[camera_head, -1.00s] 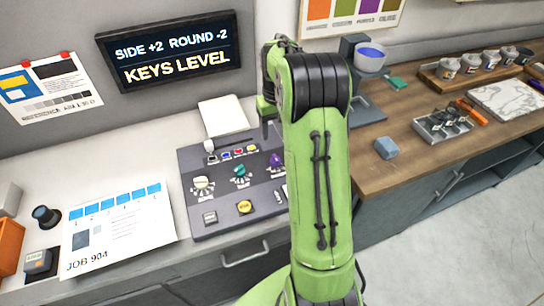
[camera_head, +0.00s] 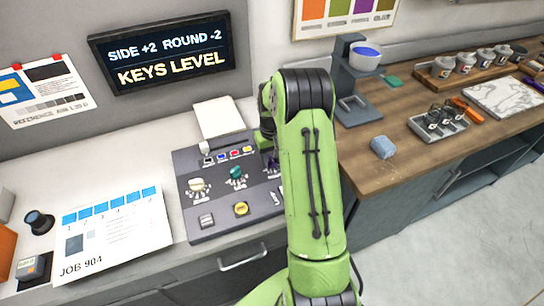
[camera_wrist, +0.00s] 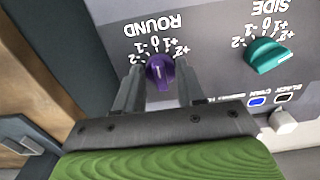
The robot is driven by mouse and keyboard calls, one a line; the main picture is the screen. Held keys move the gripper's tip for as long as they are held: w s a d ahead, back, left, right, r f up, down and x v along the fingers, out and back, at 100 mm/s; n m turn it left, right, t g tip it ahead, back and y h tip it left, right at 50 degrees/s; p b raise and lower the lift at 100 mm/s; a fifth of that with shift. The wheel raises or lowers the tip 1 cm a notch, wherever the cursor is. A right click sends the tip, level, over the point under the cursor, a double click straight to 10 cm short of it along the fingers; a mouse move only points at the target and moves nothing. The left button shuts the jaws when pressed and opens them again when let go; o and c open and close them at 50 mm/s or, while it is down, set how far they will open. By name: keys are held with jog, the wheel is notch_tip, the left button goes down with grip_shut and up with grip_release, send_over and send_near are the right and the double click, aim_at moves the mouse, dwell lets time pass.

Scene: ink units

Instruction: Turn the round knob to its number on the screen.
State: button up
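The screen (camera_head: 165,52) reads "SIDE +2 ROUND -2" and "KEYS LEVEL". The round knob (camera_wrist: 158,76) is purple and sits under the upside-down word ROUND in the wrist view, with a -2 to +2 scale around it. My gripper (camera_wrist: 160,68) is open, one finger on each side of this knob; I cannot tell whether they touch it. The knob's pointer setting is not clear. The teal side knob (camera_wrist: 268,55) stands to the right there, its pale mark towards the lower right. In the head view, my arm mostly hides the purple knob and gripper.
The grey panel (camera_head: 212,224) also carries a white knob (camera_head: 196,186), a yellow button (camera_head: 241,209) and a row of coloured keys. A job sheet (camera_head: 112,232) lies to its left. A grey-blue block (camera_head: 383,147) and a small tray (camera_head: 440,128) are on the wooden counter.

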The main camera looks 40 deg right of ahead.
jog(key=c, duration=0.5)
jog(key=shift+c, duration=0.2)
jog(key=n, duration=0.5)
jog(key=shift+d+n+b, duration=0.15)
jog(key=shift+n+b, duration=0.15)
jog(key=shift+b, duration=0.1)
jog(key=n+b, duration=0.1)
jog(key=n, duration=0.5)
jog(key=shift+w, duration=0.1)
jog(key=shift+n, duration=0.3)
jog(key=o, duration=1)
